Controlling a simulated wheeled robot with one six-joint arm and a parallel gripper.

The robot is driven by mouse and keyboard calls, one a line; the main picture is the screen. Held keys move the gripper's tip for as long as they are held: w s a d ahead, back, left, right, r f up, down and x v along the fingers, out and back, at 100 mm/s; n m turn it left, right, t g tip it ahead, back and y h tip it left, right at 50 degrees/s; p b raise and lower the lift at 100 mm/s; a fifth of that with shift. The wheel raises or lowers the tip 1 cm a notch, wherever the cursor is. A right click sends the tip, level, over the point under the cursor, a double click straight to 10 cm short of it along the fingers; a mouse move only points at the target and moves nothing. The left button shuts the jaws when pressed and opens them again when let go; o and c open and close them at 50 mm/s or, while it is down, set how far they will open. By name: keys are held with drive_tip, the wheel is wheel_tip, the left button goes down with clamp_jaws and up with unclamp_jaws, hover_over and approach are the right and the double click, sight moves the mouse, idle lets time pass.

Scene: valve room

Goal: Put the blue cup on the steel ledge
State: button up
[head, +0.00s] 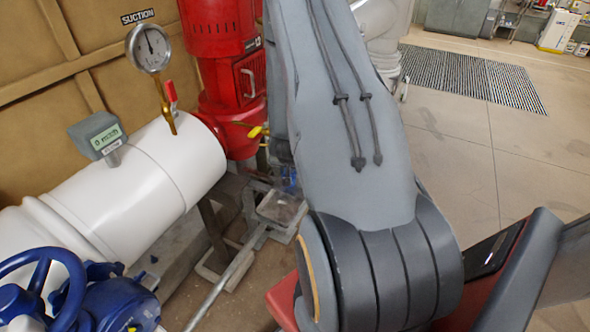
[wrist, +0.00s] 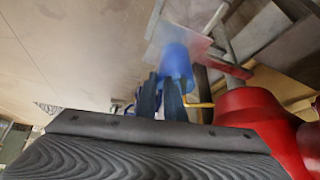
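The blue cup (wrist: 176,62) is in the upper middle of the wrist view, just beyond my fingertips and overlapping the steel ledge. In the head view, only a small blue patch of the cup (head: 289,181) shows beside my arm, above the ledge. The steel ledge (head: 278,209) is a small grey plate low beside the red pump; its surface also shows in the wrist view (wrist: 196,46). My gripper (wrist: 161,80) has its two dark fingers at the cup's near side, with a narrow gap between them. I cannot tell whether they grip the cup, or whether it touches the ledge.
A red pump (head: 230,75) stands behind the ledge, with a yellow lever (wrist: 198,104) close to my fingers. A white pipe (head: 165,165) with a gauge (head: 150,48) and a blue handwheel valve (head: 45,285) fill the left. Open floor (head: 470,150) lies at the right.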

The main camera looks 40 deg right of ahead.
drive_tip(key=o, duration=0.3)
drive_tip(key=shift+r, duration=0.1)
drive_tip(key=b+v, duration=0.2)
drive_tip(key=v, duration=1)
drive_tip(key=a+r+n+y, duration=0.2)
drive_tip(key=a+r+n, duration=0.15)
drive_tip(key=a, duration=0.55)
drive_tip(key=a+r+n+y, duration=0.2)
drive_tip(key=a+r+n, duration=0.15)
drive_tip(key=a, duration=0.65)
drive_tip(key=s+a+r+n+g+y+b, duration=0.1)
drive_tip(key=s+a+r+n+g, duration=0.1)
drive_tip(key=s+a, duration=0.6)
drive_tip(key=shift+s+r+n+g, duration=0.3)
drive_tip(key=shift+s+r+n, duration=0.3)
drive_tip(key=shift+s+n, duration=0.25)
